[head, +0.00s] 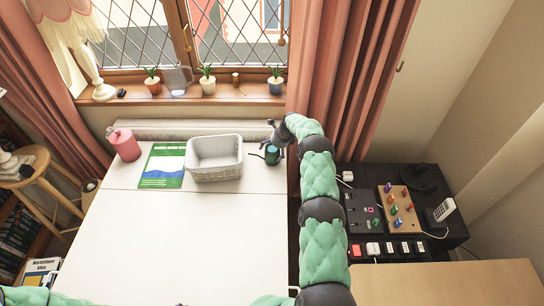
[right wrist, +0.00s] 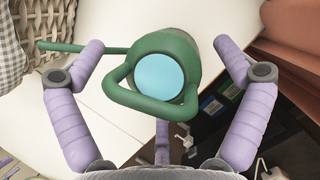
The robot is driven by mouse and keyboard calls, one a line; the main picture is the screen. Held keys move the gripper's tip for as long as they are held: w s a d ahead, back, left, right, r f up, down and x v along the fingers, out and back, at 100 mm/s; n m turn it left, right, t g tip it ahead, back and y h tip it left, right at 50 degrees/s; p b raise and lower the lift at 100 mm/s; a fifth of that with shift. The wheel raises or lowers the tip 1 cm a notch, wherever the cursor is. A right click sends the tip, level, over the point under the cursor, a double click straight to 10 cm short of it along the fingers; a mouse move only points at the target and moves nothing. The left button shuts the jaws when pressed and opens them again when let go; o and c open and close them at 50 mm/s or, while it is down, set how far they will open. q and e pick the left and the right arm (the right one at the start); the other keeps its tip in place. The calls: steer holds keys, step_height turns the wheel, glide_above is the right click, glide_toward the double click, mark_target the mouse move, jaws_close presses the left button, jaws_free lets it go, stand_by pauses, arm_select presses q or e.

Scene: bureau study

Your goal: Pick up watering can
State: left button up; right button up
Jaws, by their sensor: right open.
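A green watering can (head: 272,155) stands near the right edge of the white desk, partly hidden by my right gripper in the head view. In the right wrist view the green can (right wrist: 187,45) shows from above with a light blue round inside, a looped handle towards me and a thin spout pointing left. My right gripper (head: 275,134) is open above the can. Its purple fingers lie on the left and right of the can in the wrist view, with visible gaps, and a third finger shows below the handle. My left gripper is out of view.
A white basket (head: 214,174) stands left of the can, beside a green and blue book (head: 163,166) and a pink canister (head: 124,145). A dark side table (head: 450,225) with devices stands right of the desk. The desk's front (head: 190,250) is clear.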

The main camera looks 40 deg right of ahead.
steer(key=shift+w+a+f, duration=0.1)
steer(key=shift+w+f, duration=0.05)
steer(key=shift+f, duration=0.25)
steer(key=c, duration=1.4)
steer(key=shift+r, duration=0.1)
